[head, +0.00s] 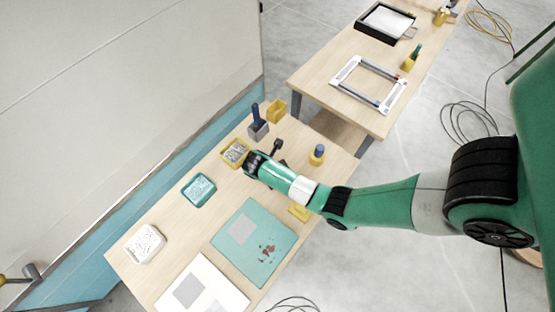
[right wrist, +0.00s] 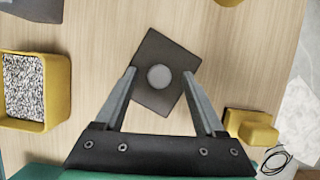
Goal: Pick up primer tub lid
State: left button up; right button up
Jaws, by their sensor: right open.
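A dark square plate with a round grey knob, which looks like the primer tub lid (right wrist: 157,104), lies on the wooden table in the right wrist view. It sits turned at an angle between the fingers of my right gripper (right wrist: 160,72). The fingers are apart, one on each side of the knob, and the gripper is open and empty. In the head view my right gripper (head: 250,160) is over the table's far part, beside a dark piece (head: 277,146) that seems to be the same lid. I cannot tell whether the fingers touch it. My left gripper is not in view.
A yellow tub (right wrist: 68,92) with speckled contents stands left of the lid. A yellow block (right wrist: 250,127) is close on the right. A grey holder with a blue handle (head: 257,128) and a yellow bin (head: 277,109) stand behind. A teal tray (head: 199,190) lies nearer.

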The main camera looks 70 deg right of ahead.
grip_shut()
dwell(0.3)
jog(key=shift+r, duration=0.1)
